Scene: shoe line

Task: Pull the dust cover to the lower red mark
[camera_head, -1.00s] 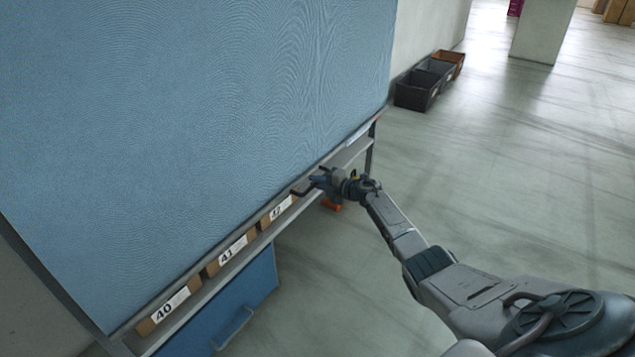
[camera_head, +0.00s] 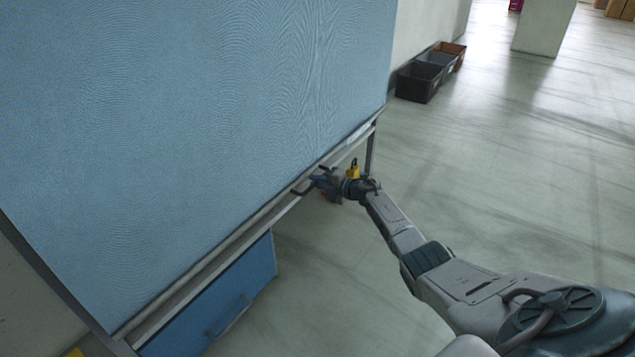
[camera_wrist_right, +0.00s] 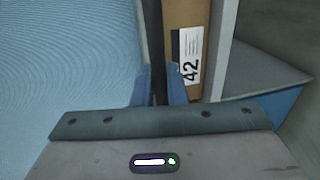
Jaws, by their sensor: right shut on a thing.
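The dust cover (camera_head: 200,130) is a large blue textured sheet hanging over the front of a rack, with a bar along its lower edge. It also fills the left of the right wrist view (camera_wrist_right: 65,60). My right gripper (camera_head: 308,185) is at the cover's lower edge, right of its middle. In the wrist view its two blue fingers (camera_wrist_right: 159,88) close on a dark upright strip at the cover's edge, which looks like its pull handle. I cannot make out a red mark in the current views. My left gripper is not in view.
A box labelled 42 (camera_wrist_right: 187,50) stands behind the cover's edge. Below the cover are a metal shelf edge (camera_head: 160,318) and a blue drawer front (camera_head: 225,300) with a handle. Dark bins (camera_head: 420,80) stand on the floor beyond. The floor at right is open.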

